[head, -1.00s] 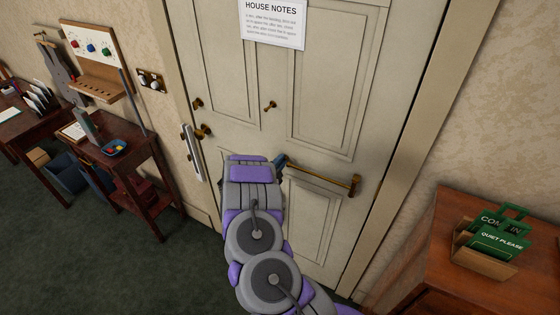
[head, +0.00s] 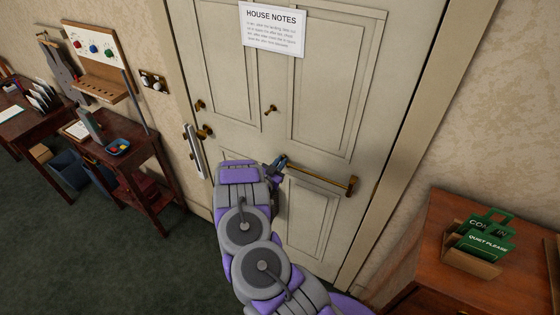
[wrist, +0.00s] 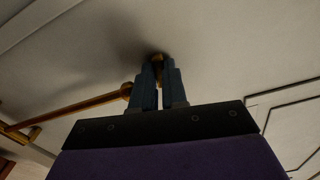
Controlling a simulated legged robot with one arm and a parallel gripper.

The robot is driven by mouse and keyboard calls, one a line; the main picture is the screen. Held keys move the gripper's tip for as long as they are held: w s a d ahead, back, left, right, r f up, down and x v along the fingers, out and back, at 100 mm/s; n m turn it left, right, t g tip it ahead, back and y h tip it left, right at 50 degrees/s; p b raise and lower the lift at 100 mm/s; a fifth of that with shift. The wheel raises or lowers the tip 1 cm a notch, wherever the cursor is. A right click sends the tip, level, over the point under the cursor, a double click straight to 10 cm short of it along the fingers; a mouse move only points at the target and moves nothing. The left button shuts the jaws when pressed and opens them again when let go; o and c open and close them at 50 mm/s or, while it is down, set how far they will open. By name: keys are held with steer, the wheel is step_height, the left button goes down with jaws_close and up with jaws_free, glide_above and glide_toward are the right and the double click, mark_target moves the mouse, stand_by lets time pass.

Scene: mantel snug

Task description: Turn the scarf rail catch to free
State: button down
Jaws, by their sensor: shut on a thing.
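The brass scarf rail (head: 320,177) runs across the lower part of the cream door, sloping down to a bracket at its right end. It also shows in the wrist view (wrist: 75,111), left of the fingers. My gripper (head: 278,163) is at the rail's left end. In the wrist view my gripper (wrist: 159,72) has its two blue-grey fingers close together on a small brass piece (wrist: 158,57), which looks like the rail catch. Only its tip shows beyond the fingers. The fingers hide the rest, so I cannot tell which way the catch is turned.
A side table (head: 125,160) with a blue tray stands left. A wooden cabinet (head: 430,235) with green signs stands right. Green carpet is clear at lower left.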

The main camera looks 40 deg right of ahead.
steer(key=shift+f+n+p, duration=0.1)
steer(key=shift+n+p, duration=0.3)
steer(key=shift+n, duration=0.7)
steer(key=c, duration=1.2)
jaws_free()
steer(key=shift+o, duration=0.2)
steer(key=shift+a, duration=0.1)
steer(key=b+v, duration=0.1)
steer(key=v, duration=1.6)
steer(key=shift+a, duration=0.15)
steer(key=shift+w, duration=0.15)
